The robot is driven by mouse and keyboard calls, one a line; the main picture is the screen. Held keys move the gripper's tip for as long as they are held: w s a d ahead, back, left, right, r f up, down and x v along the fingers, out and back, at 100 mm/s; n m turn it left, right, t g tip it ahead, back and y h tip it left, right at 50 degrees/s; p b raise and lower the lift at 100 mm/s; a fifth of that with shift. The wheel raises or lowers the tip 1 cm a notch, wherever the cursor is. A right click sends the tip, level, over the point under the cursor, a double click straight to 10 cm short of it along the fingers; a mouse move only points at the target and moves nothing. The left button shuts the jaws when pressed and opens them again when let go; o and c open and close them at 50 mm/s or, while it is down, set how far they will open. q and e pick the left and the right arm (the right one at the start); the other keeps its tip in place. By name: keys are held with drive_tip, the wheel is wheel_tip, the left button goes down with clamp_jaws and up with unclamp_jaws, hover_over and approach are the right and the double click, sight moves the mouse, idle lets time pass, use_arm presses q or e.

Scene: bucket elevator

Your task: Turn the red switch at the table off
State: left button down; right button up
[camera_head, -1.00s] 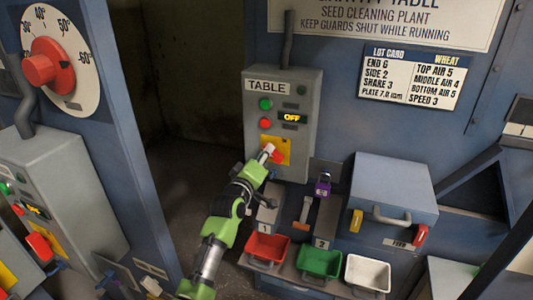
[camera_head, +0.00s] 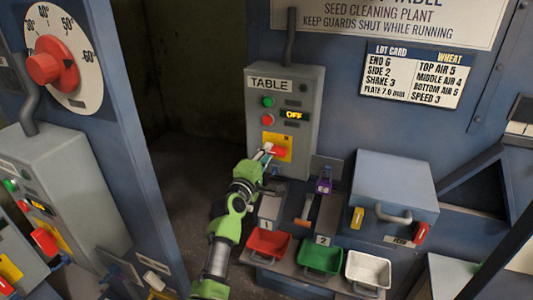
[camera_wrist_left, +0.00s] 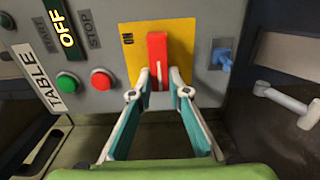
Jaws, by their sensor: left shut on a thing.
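The grey TABLE control box (camera_head: 308,108) stands at the centre of the head view, with a lit OFF display (camera_head: 293,115). Its red switch (camera_head: 278,151) sits on a yellow plate (camera_head: 285,140) and lies roughly level across it. In the left wrist view the red switch (camera_wrist_left: 157,50) stands upright in the picture on the yellow plate (camera_wrist_left: 183,38). My left gripper (camera_head: 268,149) is at the switch; the wrist view shows its fingers (camera_wrist_left: 160,88) shut on the switch's near end. My right gripper is out of view.
Green (camera_head: 267,101) and red (camera_head: 267,120) buttons sit above the switch. A purple padlock (camera_head: 323,182) hangs to the lower right. Red (camera_head: 268,242), green (camera_head: 320,259) and white (camera_head: 368,269) bins stand below. Another control box (camera_head: 70,185) is at left.

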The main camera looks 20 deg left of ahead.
use_arm(q)
drive_tip(key=shift+f, duration=0.1)
idle(0.3)
drive_tip(key=c, duration=1.9)
unclamp_jaws()
drive_tip(key=s, duration=1.2)
drive_tip(key=shift+a, duration=0.2)
